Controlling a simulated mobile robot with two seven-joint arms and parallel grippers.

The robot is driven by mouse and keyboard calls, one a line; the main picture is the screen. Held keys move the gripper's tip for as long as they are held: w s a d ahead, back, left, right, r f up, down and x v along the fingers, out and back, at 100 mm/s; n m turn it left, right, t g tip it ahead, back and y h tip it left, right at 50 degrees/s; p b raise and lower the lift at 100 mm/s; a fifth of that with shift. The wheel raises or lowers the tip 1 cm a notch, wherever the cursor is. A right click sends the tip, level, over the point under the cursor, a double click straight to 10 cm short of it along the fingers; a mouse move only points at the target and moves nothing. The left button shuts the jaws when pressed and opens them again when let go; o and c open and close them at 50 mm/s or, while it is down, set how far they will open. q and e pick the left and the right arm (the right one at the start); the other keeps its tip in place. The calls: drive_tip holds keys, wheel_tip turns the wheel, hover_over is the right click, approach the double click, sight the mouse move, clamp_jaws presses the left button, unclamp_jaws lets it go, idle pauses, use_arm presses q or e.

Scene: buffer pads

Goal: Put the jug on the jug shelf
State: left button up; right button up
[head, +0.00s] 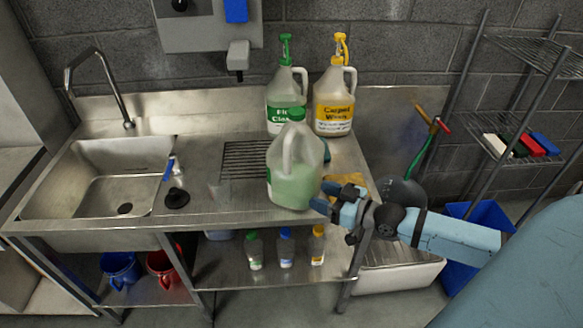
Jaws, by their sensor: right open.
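My right gripper (322,198) is open beside the jug's lower right side. From this angle I cannot tell whether its fingers touch the jug. My left gripper is out of view. No shelf is marked as the jug shelf; the steel undershelf (215,268) below the counter holds several small bottles. Two pump jugs, one green-labelled (287,100) and one yellow-labelled (333,103), stand at the back of the counter.
A sink (100,180) with a tap is on the left. A black plunger-like item (176,197) and a drain grate (243,160) lie left of the jug. Blue (121,268) and red (164,268) buckets sit below. A wire rack (520,135) stands right, near a blue bin (462,272).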

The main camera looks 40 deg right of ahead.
drive_tip(key=w+d+r+t, duration=0.1)
drive_tip(key=w+d+r, duration=0.15)
drive_tip(key=r, duration=0.35)
drive_tip(key=p, duration=0.2)
hover_over(281, 167)
drive_tip(key=shift+f, duration=0.2)
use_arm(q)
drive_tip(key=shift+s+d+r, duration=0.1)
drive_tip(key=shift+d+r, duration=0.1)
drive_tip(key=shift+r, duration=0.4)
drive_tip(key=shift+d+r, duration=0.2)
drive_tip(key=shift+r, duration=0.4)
use_arm(e)
drive_tip(key=shift+s, duration=0.1)
clamp_jaws()
drive_tip(key=shift+r, duration=0.15)
